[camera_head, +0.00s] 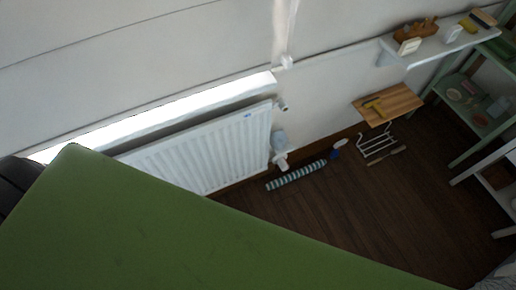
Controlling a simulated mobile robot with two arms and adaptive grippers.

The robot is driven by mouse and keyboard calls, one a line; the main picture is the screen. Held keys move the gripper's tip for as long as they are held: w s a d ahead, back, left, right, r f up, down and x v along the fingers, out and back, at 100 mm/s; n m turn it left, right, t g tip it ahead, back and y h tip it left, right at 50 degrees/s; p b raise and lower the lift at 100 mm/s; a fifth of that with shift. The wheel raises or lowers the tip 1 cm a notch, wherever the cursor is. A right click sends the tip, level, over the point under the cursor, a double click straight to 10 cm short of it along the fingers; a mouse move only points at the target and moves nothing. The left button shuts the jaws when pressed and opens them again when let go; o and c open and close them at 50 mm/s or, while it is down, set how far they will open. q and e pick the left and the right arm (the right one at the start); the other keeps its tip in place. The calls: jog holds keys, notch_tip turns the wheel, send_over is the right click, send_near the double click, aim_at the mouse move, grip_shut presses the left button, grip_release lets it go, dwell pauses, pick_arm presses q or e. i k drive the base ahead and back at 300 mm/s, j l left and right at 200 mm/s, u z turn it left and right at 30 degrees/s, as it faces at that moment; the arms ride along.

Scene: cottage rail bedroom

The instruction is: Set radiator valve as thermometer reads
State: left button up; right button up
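A white ribbed panel radiator (215,155) stands along the wall, left of centre, with a small blue mark near its upper right corner. A pale, valve-like fitting (280,161) sits low at its right end; its setting is too small to read. A smaller fitting (283,104) sticks out near the radiator's top right corner. I cannot pick out a thermometer for certain; a small white upright piece (410,46) stands on the wall shelf, and its face is not readable. Neither of my grippers is in view.
A large green surface (150,225) fills the lower left and hides the radiator's lower left. A striped roll (296,175), a wire rack (376,145) and a wooden board (388,104) are near the wall. Dark floor (370,220) is clear at centre right. Green shelving (470,100) stands right.

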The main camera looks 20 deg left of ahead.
aim_at(282, 162)
jog(key=l+u, duration=0.1)
jog(key=u, duration=0.85)
jog(key=i+l+u, duration=0.15)
jog(key=l+u, duration=0.25)
jog(key=l, duration=0.3)
jog(key=l+u, duration=0.4)
jog(key=l, duration=0.25)
jog(key=l+u, duration=0.4)
jog(key=l, duration=0.3)
